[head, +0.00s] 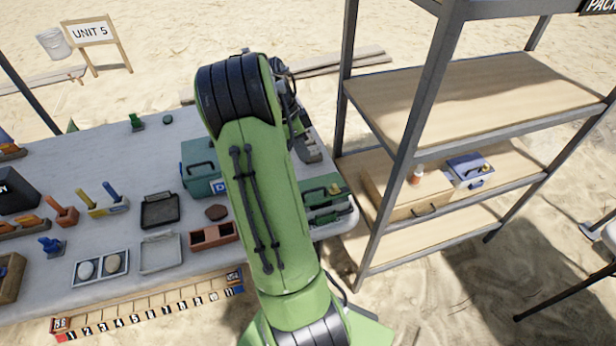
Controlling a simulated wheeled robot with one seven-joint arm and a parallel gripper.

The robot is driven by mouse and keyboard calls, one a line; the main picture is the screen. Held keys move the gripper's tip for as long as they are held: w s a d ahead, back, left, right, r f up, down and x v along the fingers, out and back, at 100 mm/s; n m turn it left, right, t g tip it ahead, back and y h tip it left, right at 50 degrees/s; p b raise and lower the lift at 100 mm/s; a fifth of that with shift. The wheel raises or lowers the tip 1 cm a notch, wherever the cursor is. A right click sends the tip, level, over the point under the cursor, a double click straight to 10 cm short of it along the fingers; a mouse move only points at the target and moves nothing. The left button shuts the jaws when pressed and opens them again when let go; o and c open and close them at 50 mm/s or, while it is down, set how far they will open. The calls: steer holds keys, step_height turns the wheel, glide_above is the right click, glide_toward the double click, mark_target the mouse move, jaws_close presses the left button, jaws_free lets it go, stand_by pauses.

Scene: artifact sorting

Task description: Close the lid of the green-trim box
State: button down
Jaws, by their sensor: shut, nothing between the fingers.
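A green box (340,187) sits at the right end of the table, just right of my arm. It looks like the green-trim box. A dark handle shows along its front, and a small yellow-green piece shows near its top. My arm covers its left part, and I cannot tell how far its lid is open. A teal box (198,184) with a dark handle and a blue label stands left of my arm. My green arm rises across the middle of the view and bends away at the top. My gripper is hidden behind it.
The table (150,135) holds trays, tools, a reddish-brown open box (214,236) and a numbered strip (150,308) along its front. A metal-framed shelf (455,95) stands close right, with a wooden box (398,192) and a blue-lidded box (470,168). Sand lies around.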

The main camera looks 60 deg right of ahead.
mark_target(314, 190)
steer(key=x, duration=0.2)
steer(key=b+x, duration=0.1)
steer(key=x, duration=0.2)
steer(key=a+b+x, duration=0.1)
steer(key=x, duration=0.2)
steer(key=shift+f, duration=0.2)
steer(key=shift+a+f, duration=0.2)
steer(key=shift+f, duration=0.15)
steer(key=shift+s, duration=0.1)
steer(key=b, duration=0.2)
steer(key=f+h+b, duration=0.1)
steer(key=b, duration=0.1)
steer(key=shift+s+a+f+t, duration=0.25)
steer(key=shift+s+a+t, duration=0.15)
steer(key=shift+s+a+f+b, duration=0.35)
steer(key=shift+f+b, duration=0.1)
steer(key=shift+b, duration=0.45)
steer(key=shift+s+a, duration=0.1)
steer(key=shift+a, duration=0.05)
